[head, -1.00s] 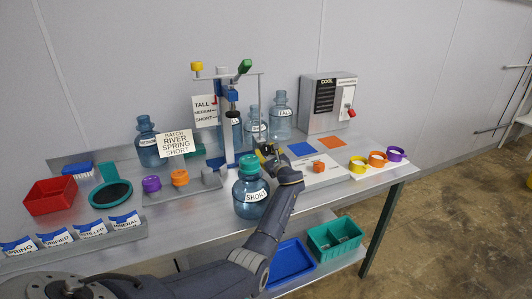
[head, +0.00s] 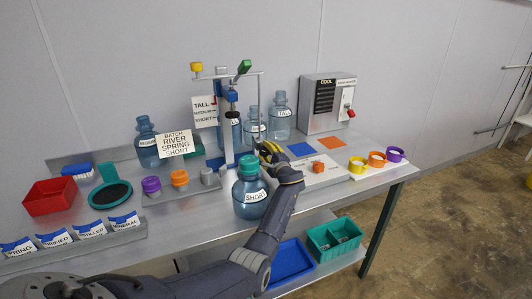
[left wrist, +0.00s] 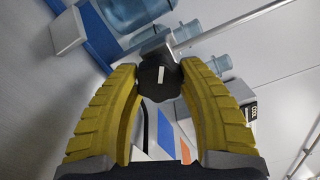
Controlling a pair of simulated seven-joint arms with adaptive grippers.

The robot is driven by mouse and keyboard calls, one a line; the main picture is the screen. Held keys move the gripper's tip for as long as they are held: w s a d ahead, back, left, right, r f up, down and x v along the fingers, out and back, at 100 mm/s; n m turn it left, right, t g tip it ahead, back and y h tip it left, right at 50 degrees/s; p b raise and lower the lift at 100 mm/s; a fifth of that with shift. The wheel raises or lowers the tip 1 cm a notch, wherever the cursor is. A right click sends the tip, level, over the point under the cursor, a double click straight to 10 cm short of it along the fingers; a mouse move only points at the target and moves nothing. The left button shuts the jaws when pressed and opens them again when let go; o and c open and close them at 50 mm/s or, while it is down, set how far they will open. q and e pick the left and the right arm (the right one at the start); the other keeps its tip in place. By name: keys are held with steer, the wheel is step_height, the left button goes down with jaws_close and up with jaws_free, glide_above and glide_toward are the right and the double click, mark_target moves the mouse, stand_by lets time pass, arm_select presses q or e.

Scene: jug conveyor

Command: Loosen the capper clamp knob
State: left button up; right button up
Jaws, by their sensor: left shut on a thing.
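The capper (head: 223,135) is an upright post behind the labelled bottles' front row, with a green-tipped lever (head: 244,66) and a height card reading TALL, MEDIUM, SHORT (head: 204,112). My left gripper (head: 268,150) is at the right of the post, low down, just behind the front bottle. In the left wrist view a dark knob (left wrist: 160,75) with a white stripe sits between the yellow fingertips, below a grey metal part. The left gripper is shut on this knob. In the head view the gripper hides the knob. My right gripper is not in view.
A blue bottle labelled SHORT (head: 251,196) stands close beside my left forearm. A red bin (head: 50,196) is at the left.

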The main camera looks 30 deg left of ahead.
arm_select(q)
steer(key=n, duration=0.6)
steer(key=shift+r+n, duration=0.15)
steer(key=shift+n, duration=0.15)
steer(key=n, duration=0.5)
steer(key=shift+r+n, duration=0.1)
steer(key=shift+n, duration=0.3)
steer(key=o, duration=1.3)
step_height(320, 180, up, 10)
